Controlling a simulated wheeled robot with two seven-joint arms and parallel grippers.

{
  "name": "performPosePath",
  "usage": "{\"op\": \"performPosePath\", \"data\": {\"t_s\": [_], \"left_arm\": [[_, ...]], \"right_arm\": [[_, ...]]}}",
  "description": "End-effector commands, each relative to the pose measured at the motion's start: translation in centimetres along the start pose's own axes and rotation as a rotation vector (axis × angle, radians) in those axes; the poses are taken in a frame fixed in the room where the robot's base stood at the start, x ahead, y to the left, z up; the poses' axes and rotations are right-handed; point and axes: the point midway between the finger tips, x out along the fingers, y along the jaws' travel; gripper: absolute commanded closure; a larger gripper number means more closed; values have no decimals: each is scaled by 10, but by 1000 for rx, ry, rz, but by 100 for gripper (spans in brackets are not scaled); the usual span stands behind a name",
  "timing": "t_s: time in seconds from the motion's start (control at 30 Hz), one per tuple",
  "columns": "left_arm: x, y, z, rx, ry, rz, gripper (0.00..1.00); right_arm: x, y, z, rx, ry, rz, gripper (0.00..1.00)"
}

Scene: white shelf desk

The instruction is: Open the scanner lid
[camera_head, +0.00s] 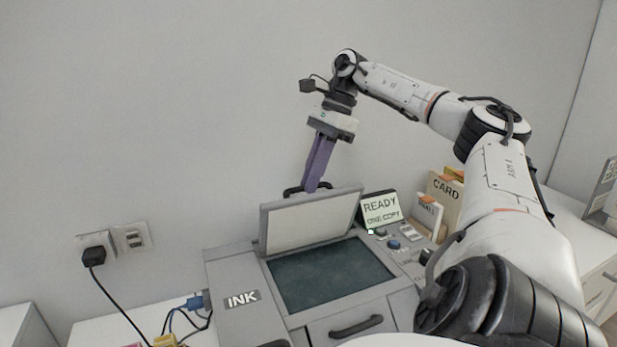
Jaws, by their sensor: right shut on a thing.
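The scanner (235,277) is a grey machine on the white desk, with a dark glass bed (325,272) that lies uncovered. Its lid (311,224) is raised steeply at the back of the glass, its pale inner side facing me. A black handle (292,191) shows at the lid's top edge. My right gripper (312,187), with purple fingers, points down at this handle and is shut on it. The fingertips are partly hidden behind the lid's top edge. My left gripper is not in view.
A display reading READY (380,209) stands right of the lid, with a blue button (393,244) below it. Card folders (445,195) stand farther right, near my right arm. A wall socket (132,237) with a black plug and cable is at left. A drawer handle (356,326) is at the scanner's front.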

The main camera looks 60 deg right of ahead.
Motion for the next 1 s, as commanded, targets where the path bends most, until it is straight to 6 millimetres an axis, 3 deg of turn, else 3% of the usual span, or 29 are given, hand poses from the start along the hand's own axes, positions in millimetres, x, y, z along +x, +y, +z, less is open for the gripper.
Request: {"op": "performPosePath", "data": {"t_s": [0.03, 0.27, 0.3, 0.4, 0.7, 0.87, 1.0], "left_arm": [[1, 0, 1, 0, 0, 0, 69], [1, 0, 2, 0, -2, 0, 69], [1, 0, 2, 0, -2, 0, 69], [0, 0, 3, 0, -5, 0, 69], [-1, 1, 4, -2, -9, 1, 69], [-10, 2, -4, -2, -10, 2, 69], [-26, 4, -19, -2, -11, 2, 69]], "right_arm": [[10, 1, -5, 3, 13, 18, 100], [10, 1, -5, 2, 14, 19, 100], [11, 2, -5, 2, 14, 19, 86], [9, 1, -4, 2, 13, 17, 71], [4, 1, -2, 2, 7, 11, 71], [-14, 1, 0, 3, 6, 10, 71], [-47, 1, 1, 5, 8, 11, 71]]}}
